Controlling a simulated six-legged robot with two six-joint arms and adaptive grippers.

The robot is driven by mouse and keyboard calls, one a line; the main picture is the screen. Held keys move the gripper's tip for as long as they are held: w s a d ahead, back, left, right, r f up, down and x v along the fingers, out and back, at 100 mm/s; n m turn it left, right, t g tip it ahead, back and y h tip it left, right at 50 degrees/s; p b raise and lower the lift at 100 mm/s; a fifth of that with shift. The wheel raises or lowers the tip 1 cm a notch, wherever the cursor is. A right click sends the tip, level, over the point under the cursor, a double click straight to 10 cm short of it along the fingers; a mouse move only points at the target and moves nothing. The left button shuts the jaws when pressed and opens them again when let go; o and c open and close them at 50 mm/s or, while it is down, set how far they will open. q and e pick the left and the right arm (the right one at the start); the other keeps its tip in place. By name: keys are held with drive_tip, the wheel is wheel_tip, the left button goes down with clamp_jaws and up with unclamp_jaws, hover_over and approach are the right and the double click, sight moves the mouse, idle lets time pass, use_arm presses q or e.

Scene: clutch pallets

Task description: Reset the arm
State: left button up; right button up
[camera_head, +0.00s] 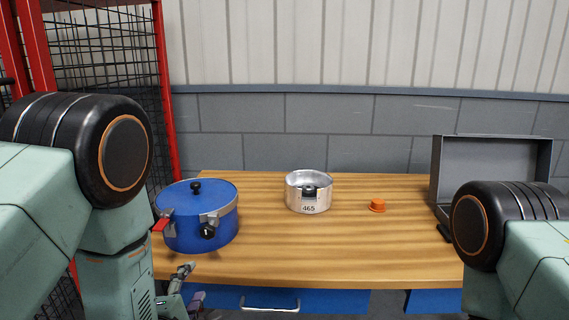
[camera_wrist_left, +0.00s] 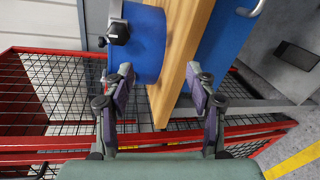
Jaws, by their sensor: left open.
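My left arm comes in from the left in the head view. My left gripper (camera_head: 190,286) is low in front of the table's front edge, below the blue pot. In the left wrist view the left gripper (camera_wrist_left: 160,80) is open, with its two fingers apart and nothing held between them. The blue pot (camera_wrist_left: 150,45) and the table edge (camera_wrist_left: 180,60) show beyond the fingers. My right arm shows at the right of the head view, but its gripper is out of view.
On the wooden table (camera_head: 270,245) stand a blue lidded pot (camera_head: 190,229), a silver pot (camera_head: 308,197) marked 465, a small orange item (camera_head: 377,206) and an open grey case (camera_head: 490,165). A red-framed mesh rack (camera_head: 160,90) stands at the left. The table's front middle is clear.

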use_arm(q)
drive_tip(key=s+a+f+m+g, duration=0.2)
drive_tip(key=s+f+m+g, duration=0.6)
drive_tip(key=s+f+m, duration=0.65)
drive_tip(key=s+f+m+g, duration=0.2)
drive_tip(key=s+f+g, duration=0.1)
drive_tip(key=s, duration=0.7)
drive_tip(key=s+a+f+m+g+b, duration=0.1)
drive_tip(key=s+f+m+g, duration=0.2)
drive_tip(key=s, duration=0.8)
drive_tip(key=shift+f+g+y, duration=0.3)
drive_tip(key=shift+f+g, duration=0.5)
drive_tip(key=shift+f, duration=0.15)
drive_tip(key=shift+m, duration=0.25)
drive_tip(key=shift+c, duration=0.4)
